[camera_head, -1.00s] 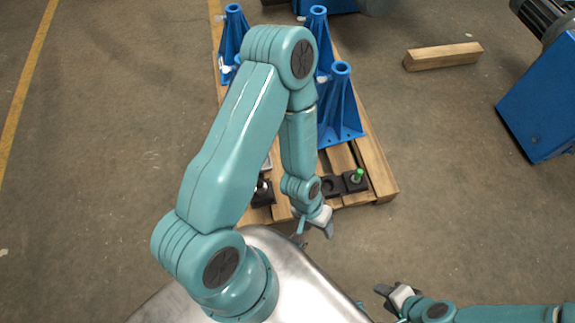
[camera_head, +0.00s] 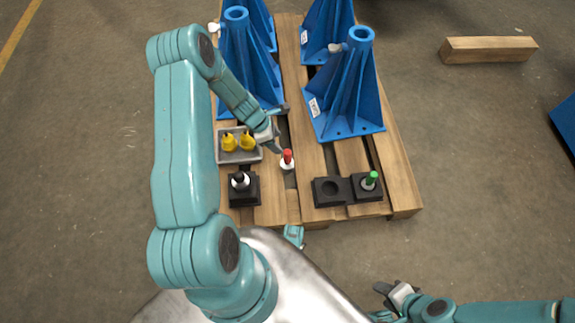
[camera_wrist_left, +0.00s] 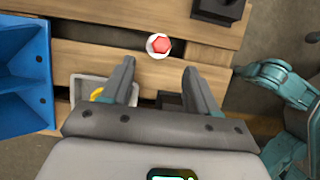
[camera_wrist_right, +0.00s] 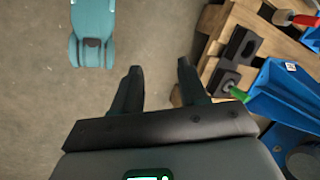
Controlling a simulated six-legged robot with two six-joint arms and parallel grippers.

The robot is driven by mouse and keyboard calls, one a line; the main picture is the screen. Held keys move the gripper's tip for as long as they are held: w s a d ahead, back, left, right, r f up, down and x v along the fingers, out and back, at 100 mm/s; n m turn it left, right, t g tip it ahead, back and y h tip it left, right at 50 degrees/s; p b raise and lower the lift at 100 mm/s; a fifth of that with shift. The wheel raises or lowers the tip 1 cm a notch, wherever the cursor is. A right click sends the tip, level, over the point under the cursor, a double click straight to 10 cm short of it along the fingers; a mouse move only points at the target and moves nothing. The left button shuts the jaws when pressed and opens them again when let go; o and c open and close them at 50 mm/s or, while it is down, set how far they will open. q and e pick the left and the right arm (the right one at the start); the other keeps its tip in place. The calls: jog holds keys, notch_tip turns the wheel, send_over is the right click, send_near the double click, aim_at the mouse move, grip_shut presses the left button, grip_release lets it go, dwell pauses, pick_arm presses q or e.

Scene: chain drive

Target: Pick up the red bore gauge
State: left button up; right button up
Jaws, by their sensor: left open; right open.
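The red bore gauge (camera_head: 287,158), with a red top and a pale lower part, stands on the pallet boards in the head view. In the left wrist view its red top (camera_wrist_left: 160,46) shows beyond the fingertips, roughly centred between them. My left gripper (camera_head: 281,130) is open and empty, just behind and left of the gauge, apart from it. In the right wrist view the gauge (camera_wrist_right: 290,18) shows at the top right. My right gripper (camera_head: 382,297) is open and empty, off the pallet at the lower right.
A grey tray (camera_head: 226,158) holds two yellow pieces (camera_head: 238,142). A black block (camera_head: 244,191) holds a black-topped piece. Another block (camera_head: 368,193) holds a green-topped piece, beside an empty-holed block (camera_head: 331,193). Blue stands (camera_head: 345,90) fill the pallet's back. A wooden beam (camera_head: 488,49) lies right.

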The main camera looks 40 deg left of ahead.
pick_arm(q)
jog(key=b+x, duration=0.1)
jog(key=x, duration=0.2)
jog(key=b+x, duration=0.1)
jog(key=x, duration=0.3)
jog(key=shift+s+d+f, duration=0.1)
jog(key=shift+s+f, duration=0.05)
jog(key=shift+f, duration=0.05)
jog(key=b+x, duration=0.3)
jog(key=x, duration=0.2)
jog(key=shift+f, duration=0.1)
jog(key=shift+c, duration=0.5)
grip_shut()
pick_arm(e)
jog(key=shift+m+t, duration=0.3)
jog(key=f, duration=0.1)
jog(key=d+f, duration=0.1)
jog(key=f, duration=0.3)
jog(key=shift+w+d+f, duration=0.15)
jog(key=shift+w+f, duration=0.05)
jog(key=shift+w, duration=0.15)
